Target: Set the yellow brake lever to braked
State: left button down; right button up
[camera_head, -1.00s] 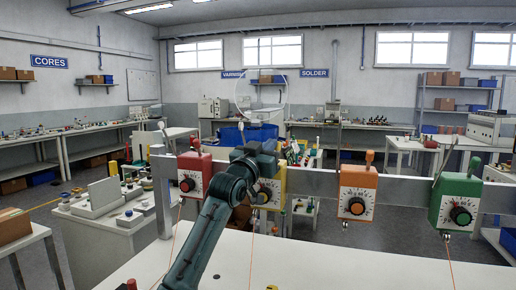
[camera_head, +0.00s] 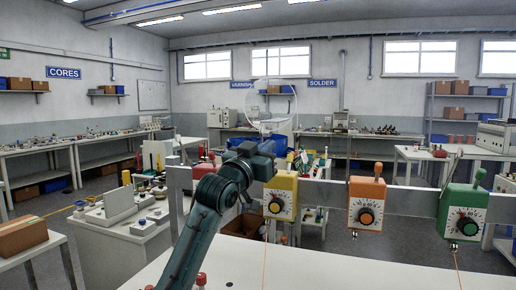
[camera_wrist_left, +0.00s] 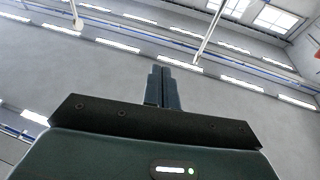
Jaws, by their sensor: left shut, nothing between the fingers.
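The yellow tension unit (camera_head: 282,196) hangs on the grey rail, with a black dial on its white face. Its upper part is partly covered by my left gripper, and I cannot make out its brake lever or the lever's position. My left gripper (camera_head: 264,147) is just above and left of the yellow unit; I cannot tell whether it touches. In the left wrist view its fingers (camera_wrist_left: 163,85) are together, empty, and point up toward the ceiling. My right gripper is not in view.
The orange unit (camera_head: 367,204) and green unit (camera_head: 461,212) hang farther right on the rail (camera_head: 414,201). The red unit (camera_head: 203,169) is mostly hidden behind my left arm. A white tabletop (camera_head: 330,272) lies in front, largely clear. Workbenches stand along the walls.

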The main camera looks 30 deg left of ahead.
pick_arm(q)
jog(key=s, duration=0.1)
jog(key=s+r, duration=0.1)
jog(key=s, duration=0.1)
jog(key=shift+s+r, duration=0.2)
jog(key=shift+r, duration=0.15)
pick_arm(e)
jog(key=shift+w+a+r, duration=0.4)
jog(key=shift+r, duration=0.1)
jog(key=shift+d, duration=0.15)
